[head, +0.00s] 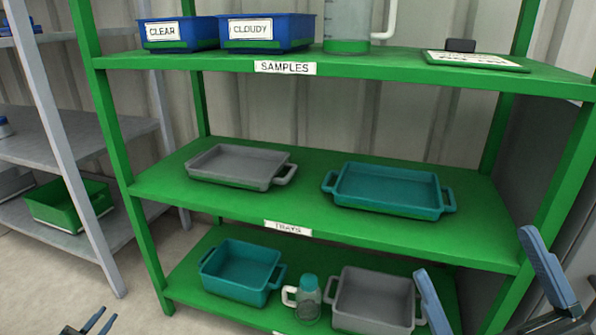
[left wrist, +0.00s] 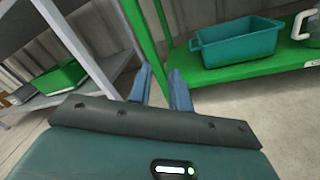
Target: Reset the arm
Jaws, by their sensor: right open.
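My left gripper (head: 90,322) shows at the bottom left edge of the head view. In the left wrist view its two blue fingers (left wrist: 160,80) stand apart with nothing between them, in front of the floor and a green shelf post. My right gripper (head: 474,256) is at the lower right of the head view, its blue fingers wide apart and empty, in front of the green shelf rack's right side. Most of both arms is out of view.
The green rack (head: 290,318) holds a grey tray (head: 238,163), a teal tray (head: 388,188), a teal tote (head: 242,268), a grey tote (head: 373,298) and a jug (head: 307,297). Blue bins (head: 265,33) stand on top. A grey rack (head: 60,140) is left; floor between is clear.

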